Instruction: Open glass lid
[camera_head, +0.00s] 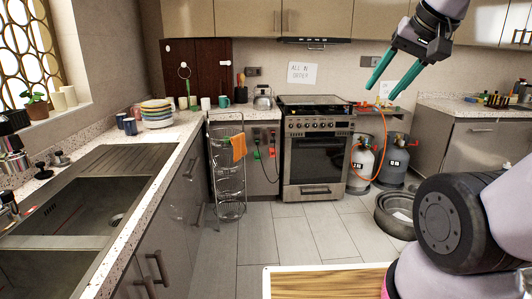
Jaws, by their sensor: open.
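The stove (317,148) stands against the back wall, with a row of knobs on its front and a shut oven door below. Its top (312,101) is dark and flat and looks like a closed glass lid, though the lid's edge is too small to make out. My gripper (376,92) has two teal fingers spread apart, with nothing between them. It hangs at the upper right, pointing down and left, and appears in the picture to the right of the stove, apart from it.
A kettle (263,97) stands on the counter left of the stove. A wire rack (228,170) with an orange cloth stands before it. Gas bottles (361,165) with an orange hose and a round basin (398,213) are at right. The tiled floor (300,235) before the stove is clear.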

